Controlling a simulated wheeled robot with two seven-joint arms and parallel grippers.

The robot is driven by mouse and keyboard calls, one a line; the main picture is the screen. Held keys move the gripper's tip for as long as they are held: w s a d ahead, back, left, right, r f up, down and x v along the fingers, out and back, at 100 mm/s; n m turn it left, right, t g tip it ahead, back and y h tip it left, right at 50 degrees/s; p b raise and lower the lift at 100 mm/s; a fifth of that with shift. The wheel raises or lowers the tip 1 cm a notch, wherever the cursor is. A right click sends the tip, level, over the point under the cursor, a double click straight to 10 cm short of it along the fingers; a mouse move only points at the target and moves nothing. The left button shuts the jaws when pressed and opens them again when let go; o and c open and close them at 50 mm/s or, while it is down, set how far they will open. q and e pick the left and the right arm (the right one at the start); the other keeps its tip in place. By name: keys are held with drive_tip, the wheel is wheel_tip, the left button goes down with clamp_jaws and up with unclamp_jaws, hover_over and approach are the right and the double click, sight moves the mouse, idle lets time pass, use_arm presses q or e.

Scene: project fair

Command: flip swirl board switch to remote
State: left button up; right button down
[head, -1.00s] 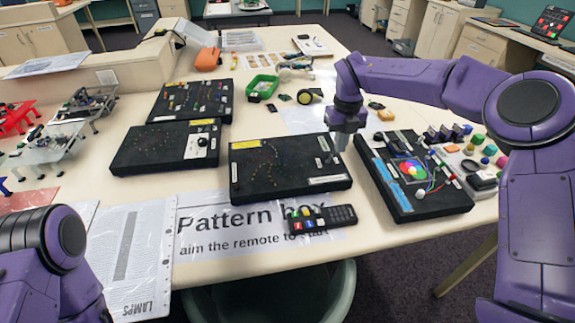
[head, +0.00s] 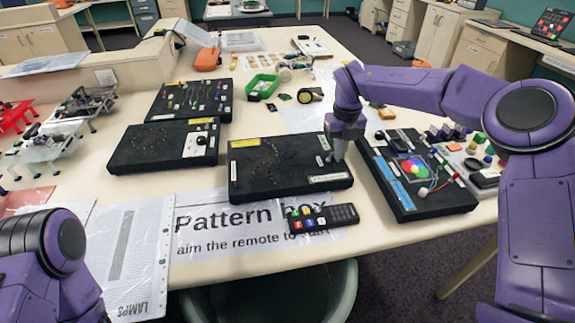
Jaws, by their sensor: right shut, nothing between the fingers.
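The swirl board (head: 290,182) is a black box with a yellow label at its top left and a curved pattern of small lights on its face. It lies flat at the middle of the table's front part. Its switch area (head: 322,160) is near the right edge, between small white labels; the switch position is too small to tell. My right gripper (head: 338,158) points down at the board's right edge, beside this area. It is shut and empty. Whether it touches the board or switch I cannot tell. My left arm shows at lower left, but its gripper is out of view.
A black remote (head: 323,218) lies on the "Pattern box" sheet (head: 240,222) in front of the board. Another black board (head: 422,205) with a coloured disc stands close on the right. More black boards (head: 165,147) stand at left.

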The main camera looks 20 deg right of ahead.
drive_tip(key=shift+f, duration=0.3)
drive_tip(key=shift+a, duration=0.7)
drive_tip(key=shift+w+a, duration=0.1)
drive_tip(key=shift+a, duration=0.1)
drive_tip(key=r+p, duration=0.1)
drive_tip(key=r, duration=0.1)
drive_tip(key=r+p, duration=0.4)
drive_tip(key=r, duration=0.1)
drive_tip(key=shift+d, duration=0.35)
idle(0.3)
